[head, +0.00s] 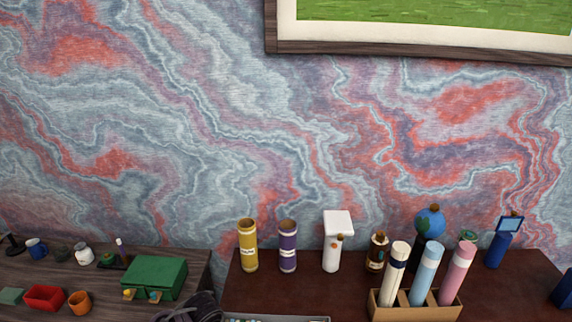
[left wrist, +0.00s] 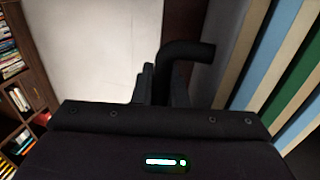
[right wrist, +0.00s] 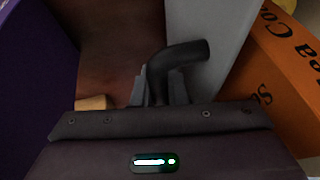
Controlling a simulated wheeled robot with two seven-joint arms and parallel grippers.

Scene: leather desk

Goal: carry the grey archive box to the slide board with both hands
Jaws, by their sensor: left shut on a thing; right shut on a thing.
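The grey archive box (head: 276,319) shows only as a thin rim at the bottom edge of the head view; most of it is below the picture. In the left wrist view my left gripper (left wrist: 162,88) is shut on a black curved handle (left wrist: 188,54). In the right wrist view my right gripper (right wrist: 160,88) is shut on a similar black handle (right wrist: 180,56), beside a grey wall that looks like the box (right wrist: 207,28). I cannot make out the slide board in any view.
A dark red-brown desk (head: 345,292) carries a yellow canister (head: 248,247), a purple canister (head: 288,246) and a wooden holder (head: 418,313) with upright tubes. A green box (head: 154,277) stands on the left surface. An orange lettered object (right wrist: 278,85) is close to the right gripper.

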